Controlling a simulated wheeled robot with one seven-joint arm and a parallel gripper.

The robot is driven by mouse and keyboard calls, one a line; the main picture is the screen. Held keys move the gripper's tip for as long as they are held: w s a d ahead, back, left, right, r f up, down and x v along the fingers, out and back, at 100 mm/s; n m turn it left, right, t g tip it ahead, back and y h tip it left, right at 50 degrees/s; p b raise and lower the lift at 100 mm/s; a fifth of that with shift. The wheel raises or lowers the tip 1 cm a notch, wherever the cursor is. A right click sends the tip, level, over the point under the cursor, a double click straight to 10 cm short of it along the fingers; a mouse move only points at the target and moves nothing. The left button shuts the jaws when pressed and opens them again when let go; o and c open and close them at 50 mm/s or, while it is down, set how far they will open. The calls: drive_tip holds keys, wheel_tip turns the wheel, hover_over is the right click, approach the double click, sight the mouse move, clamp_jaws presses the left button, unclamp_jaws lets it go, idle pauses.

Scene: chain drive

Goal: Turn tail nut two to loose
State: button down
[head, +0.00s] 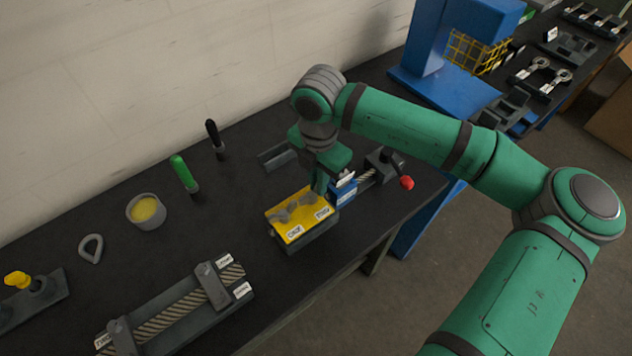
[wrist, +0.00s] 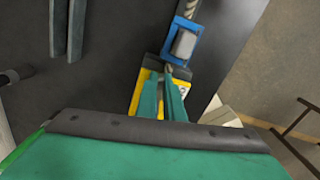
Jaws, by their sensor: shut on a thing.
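A yellow plate (head: 290,226) with grey shapes and white labels on top sits on a dark block near the table's front edge. My gripper (head: 318,190) points down at the right end of the yellow plate, next to the blue block. In the wrist view its green fingers (wrist: 171,94) are close together over the yellow plate (wrist: 142,98). It is shut on a small part, taken as tail nut two, which the fingers mostly hide.
A red-tipped lever (head: 406,183) stands right of the blue block. A rail with a twisted rod (head: 160,311) lies front left. A grey cup (head: 146,210), a green-handled tool (head: 184,174) and a black-handled tool (head: 214,139) stand behind.

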drive_tip(key=shift+s+a, duration=0.1)
drive_tip(key=shift+s, duration=0.1)
drive_tip(key=shift+a+f+n, duration=0.1)
drive_tip(key=shift+a+n, duration=0.05)
drive_tip(key=shift+n, duration=0.55)
drive_tip(key=c, duration=1.9)
unclamp_jaws()
drive_tip(key=shift+o, duration=0.2)
drive_tip(key=shift+w+r, duration=0.1)
drive_tip(key=shift+r, duration=0.55)
wheel_tip(320, 180, up, 10)
drive_tip(key=shift+f, duration=0.15)
